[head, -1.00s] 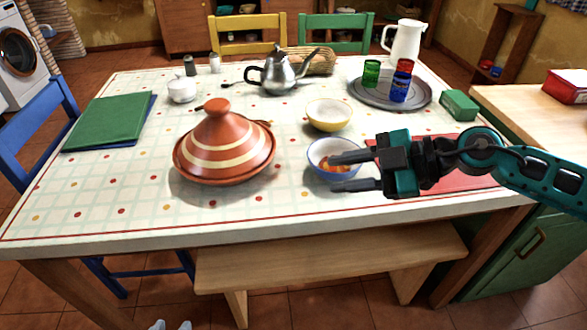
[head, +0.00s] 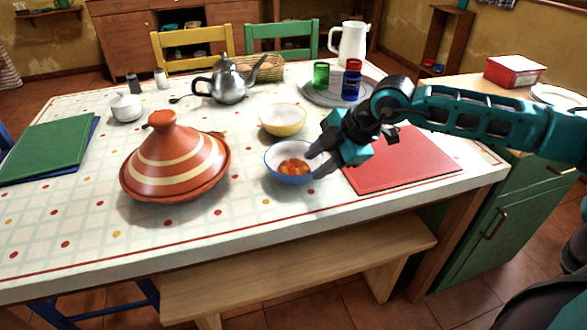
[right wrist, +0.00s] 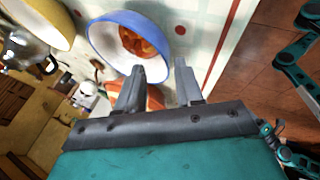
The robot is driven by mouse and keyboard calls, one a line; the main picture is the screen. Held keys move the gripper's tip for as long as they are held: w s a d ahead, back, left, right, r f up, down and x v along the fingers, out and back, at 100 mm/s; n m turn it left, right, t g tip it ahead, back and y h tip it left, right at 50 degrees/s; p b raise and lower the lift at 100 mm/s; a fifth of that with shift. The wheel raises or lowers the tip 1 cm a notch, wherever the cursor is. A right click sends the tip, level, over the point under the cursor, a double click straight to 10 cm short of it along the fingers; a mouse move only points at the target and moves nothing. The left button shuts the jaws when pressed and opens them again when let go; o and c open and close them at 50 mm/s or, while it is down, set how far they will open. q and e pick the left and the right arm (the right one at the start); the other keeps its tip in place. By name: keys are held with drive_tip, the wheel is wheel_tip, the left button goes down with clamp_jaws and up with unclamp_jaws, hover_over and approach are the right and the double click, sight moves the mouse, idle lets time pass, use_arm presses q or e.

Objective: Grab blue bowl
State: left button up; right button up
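The blue bowl (head: 278,156), blue outside and white inside with orange food in it, stands upright on the table right of the tagine. It also shows at the top of the right wrist view (right wrist: 104,42). My right gripper (head: 318,162) is at the bowl's right rim. In the right wrist view its two fingers (right wrist: 162,75) are apart, with the near rim close to the fingertips. The left finger overlaps the rim in that picture; I cannot tell whether it touches. My left gripper is not in view.
A brown tagine (head: 175,162) stands left of the bowl and a yellow bowl (head: 283,121) just behind it. A red mat (head: 405,163) lies under my right arm. A tray (head: 322,97) with cups is at the back. The table front is clear.

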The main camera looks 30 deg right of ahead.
sight(306, 174)
drive_tip(key=x, duration=0.5)
drive_tip(key=shift+s+a+f+b, duration=0.15)
drive_tip(key=shift+s+f+b, duration=0.05)
drive_tip(key=shift+b, duration=0.2)
clamp_jaws()
